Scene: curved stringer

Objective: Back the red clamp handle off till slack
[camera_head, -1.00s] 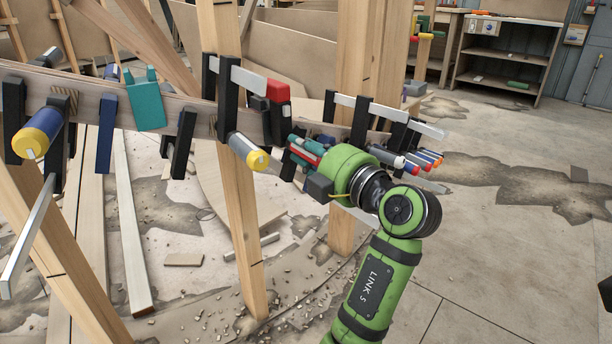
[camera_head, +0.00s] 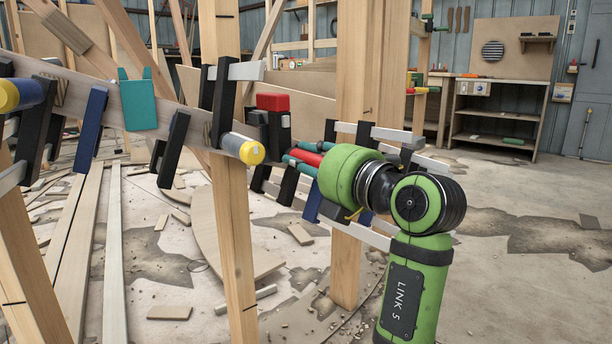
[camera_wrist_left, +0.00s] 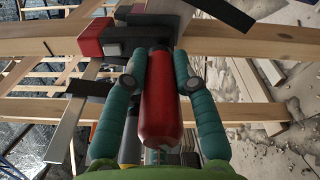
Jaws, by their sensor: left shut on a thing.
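The red clamp handle (camera_head: 308,158) sits between the teal fingers of my left gripper (camera_head: 296,159) in the head view. In the left wrist view the red handle (camera_wrist_left: 160,105) is a rounded cylinder with a teal finger along each side. My left gripper (camera_wrist_left: 160,62) is shut on it. The clamp's dark body with a red block (camera_head: 272,102) stands just left of the gripper, on the curved wooden stringer. The red block also shows in the left wrist view (camera_wrist_left: 94,38). How tight the clamp's jaw is cannot be told. My right gripper is not in view.
Other clamps line the stringer, one with a yellow-ended handle (camera_head: 243,148) close by and a teal one (camera_head: 138,104) farther left. A wooden post (camera_head: 232,220) stands left of the gripper, another (camera_head: 352,85) behind it. Open floor (camera_head: 530,240) lies to the right.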

